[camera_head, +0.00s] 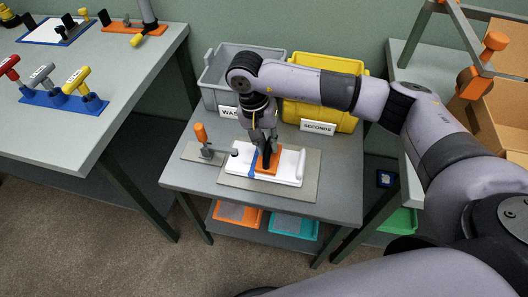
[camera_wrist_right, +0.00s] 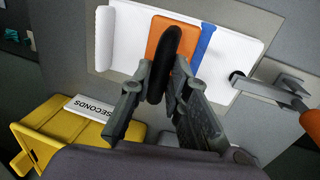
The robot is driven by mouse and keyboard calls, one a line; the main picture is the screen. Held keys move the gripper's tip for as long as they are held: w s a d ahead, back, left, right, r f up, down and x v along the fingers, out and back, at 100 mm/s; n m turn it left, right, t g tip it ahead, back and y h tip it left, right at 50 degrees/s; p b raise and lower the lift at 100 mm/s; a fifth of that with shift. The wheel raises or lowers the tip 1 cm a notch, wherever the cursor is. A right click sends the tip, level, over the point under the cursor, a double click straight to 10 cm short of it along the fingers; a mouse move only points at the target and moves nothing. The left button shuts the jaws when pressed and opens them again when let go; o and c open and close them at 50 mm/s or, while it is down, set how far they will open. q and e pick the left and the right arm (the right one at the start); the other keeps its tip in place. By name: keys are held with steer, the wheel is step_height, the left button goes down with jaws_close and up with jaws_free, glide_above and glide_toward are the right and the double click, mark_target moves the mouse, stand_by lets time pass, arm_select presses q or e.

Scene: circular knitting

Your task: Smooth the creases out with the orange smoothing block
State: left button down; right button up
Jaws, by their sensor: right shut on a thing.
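The orange smoothing block (camera_head: 268,163) rests on the white fabric (camera_head: 288,166) on the small grey table. It shows in the right wrist view (camera_wrist_right: 158,38) with a black rounded handle (camera_wrist_right: 163,65). My right gripper (camera_head: 265,150) is shut on that handle; its fingers (camera_wrist_right: 165,80) sit on both sides of it. A blue strip (camera_wrist_right: 203,55) crosses the white fabric next to the block. No creases can be made out at this size. The fabric lies on a grey plate (camera_head: 308,187). My left gripper is not in view.
A toggle clamp with an orange handle (camera_head: 201,134) stands left of the fabric. A grey bin (camera_head: 216,75) and a yellow bin (camera_head: 345,122) labelled SECONDS stand behind. Orange and teal trays (camera_head: 293,225) are on the lower shelf. Another table with tools (camera_head: 85,120) is at left.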

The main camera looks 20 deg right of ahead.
jaws_close()
steer(key=shift+w+a, duration=0.1)
steer(key=shift+a, duration=0.05)
steer(key=w+a+b, duration=0.2)
steer(key=shift+a+f, duration=0.1)
steer(key=shift+a, duration=0.3)
steer(key=shift+w+a+b, duration=0.25)
steer(key=shift+a+b, duration=0.1)
steer(key=shift+a, duration=0.05)
steer(key=o, duration=0.5)
jaws_free()
